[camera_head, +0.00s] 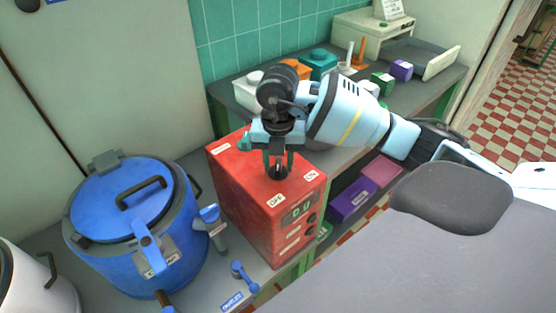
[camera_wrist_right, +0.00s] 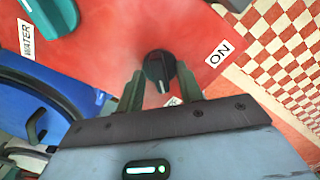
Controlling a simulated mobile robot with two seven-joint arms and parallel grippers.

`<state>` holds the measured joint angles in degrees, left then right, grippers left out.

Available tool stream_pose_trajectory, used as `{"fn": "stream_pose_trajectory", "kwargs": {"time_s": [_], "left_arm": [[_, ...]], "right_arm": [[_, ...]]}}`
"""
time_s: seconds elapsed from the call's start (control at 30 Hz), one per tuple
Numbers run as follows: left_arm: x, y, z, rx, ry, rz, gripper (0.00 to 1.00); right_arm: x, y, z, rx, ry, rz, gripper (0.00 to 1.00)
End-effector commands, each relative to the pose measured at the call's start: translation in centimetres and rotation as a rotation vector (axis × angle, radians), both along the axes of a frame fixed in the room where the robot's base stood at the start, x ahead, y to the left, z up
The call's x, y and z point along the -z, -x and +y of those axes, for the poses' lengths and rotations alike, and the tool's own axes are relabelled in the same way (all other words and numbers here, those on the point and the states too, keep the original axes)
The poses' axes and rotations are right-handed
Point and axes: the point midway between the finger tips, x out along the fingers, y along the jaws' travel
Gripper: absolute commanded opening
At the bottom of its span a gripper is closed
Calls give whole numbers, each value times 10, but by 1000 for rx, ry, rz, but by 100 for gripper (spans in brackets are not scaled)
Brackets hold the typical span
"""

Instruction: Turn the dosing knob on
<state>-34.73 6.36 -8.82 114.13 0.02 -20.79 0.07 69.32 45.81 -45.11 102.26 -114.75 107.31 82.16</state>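The dosing knob (camera_head: 278,173) is a black knob on top of the red box (camera_head: 235,190). An OFF label (camera_head: 276,200) and an ON label (camera_head: 311,175) lie beside it. In the right wrist view the knob (camera_wrist_right: 159,69) has a raised ridge that runs toward the partly hidden label (camera_wrist_right: 173,102), not toward the ON label (camera_wrist_right: 218,52). My right gripper (camera_head: 278,163) points down over the box. Its fingers (camera_wrist_right: 158,86) stand apart on either side of the knob, with visible gaps. My left gripper is not in view.
A teal knob (camera_wrist_right: 53,16) by a WATER label sits on the same box top. A blue lidded kettle (camera_head: 120,200) stands left of the box. Behind my right arm, a counter holds a teal container (camera_head: 319,62), small boxes and a tray machine (camera_head: 372,35).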

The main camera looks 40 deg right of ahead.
Motion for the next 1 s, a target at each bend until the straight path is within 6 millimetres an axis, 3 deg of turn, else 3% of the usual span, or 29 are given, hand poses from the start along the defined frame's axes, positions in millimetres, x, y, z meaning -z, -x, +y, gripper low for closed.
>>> {"fn": "stream_pose_trajectory", "kwargs": {"time_s": [0.1,0.37,0.77,1.0], "left_arm": [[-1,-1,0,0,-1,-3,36],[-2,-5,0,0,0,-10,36],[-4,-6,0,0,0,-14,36],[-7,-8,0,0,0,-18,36]], "right_arm": [[0,0,0,0,0,0,35],[0,0,0,0,0,0,1],[-1,0,0,-45,0,0,0],[-2,0,0,-191,0,0,0]]}}
